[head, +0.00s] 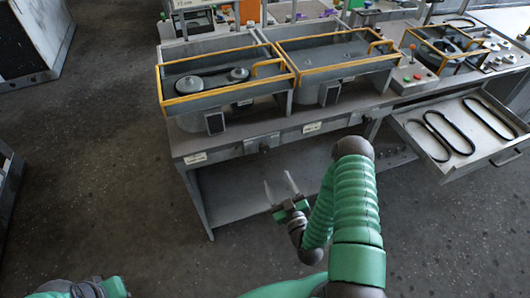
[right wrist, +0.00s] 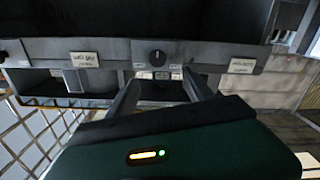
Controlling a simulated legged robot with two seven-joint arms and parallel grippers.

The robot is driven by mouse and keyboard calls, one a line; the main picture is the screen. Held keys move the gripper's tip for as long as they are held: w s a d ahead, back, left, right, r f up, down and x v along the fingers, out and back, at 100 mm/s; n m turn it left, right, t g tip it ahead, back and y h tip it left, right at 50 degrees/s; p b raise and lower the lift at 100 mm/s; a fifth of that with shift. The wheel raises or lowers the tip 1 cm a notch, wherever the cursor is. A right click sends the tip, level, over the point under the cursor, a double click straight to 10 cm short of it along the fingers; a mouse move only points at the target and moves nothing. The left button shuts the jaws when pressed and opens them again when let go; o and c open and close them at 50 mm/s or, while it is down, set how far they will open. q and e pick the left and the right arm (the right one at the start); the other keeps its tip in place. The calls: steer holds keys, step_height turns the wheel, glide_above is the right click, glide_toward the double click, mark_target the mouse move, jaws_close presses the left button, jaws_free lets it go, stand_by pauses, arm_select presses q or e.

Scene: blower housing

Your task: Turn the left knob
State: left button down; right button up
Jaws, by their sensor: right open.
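The left knob (head: 264,147) is a small dark round knob on the front rail of the bench, between two white labels. It also shows in the right wrist view (right wrist: 157,58), with a thin light mark on its face. My right gripper (head: 279,186) is open and empty, in front of and below this knob in the head view. In the right wrist view its two fingers reach toward the knob from either side, with no visible contact. At the lower left of the head view, what seems to be my left gripper's green body shows; its fingers are not visible.
The workbench (head: 228,153) carries yellow-railed machine housings. A second knob (head: 368,119) sits further right on the front rail. An open drawer (head: 447,168) holding black belts juts out at the right. The lower shelf (head: 235,190) is mostly bare. Open floor lies at the left.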

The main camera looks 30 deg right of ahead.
mark_target(265, 151)
steer(key=x, duration=0.8)
steer(key=d+x, duration=0.1)
steer(key=x, duration=0.3)
steer(key=shift+s+f+p, duration=0.1)
steer(key=shift+p, duration=0.2)
steer(key=shift+w+a, duration=0.1)
steer(key=shift+w, duration=0.5)
steer(key=c, duration=0.6)
jaws_close()
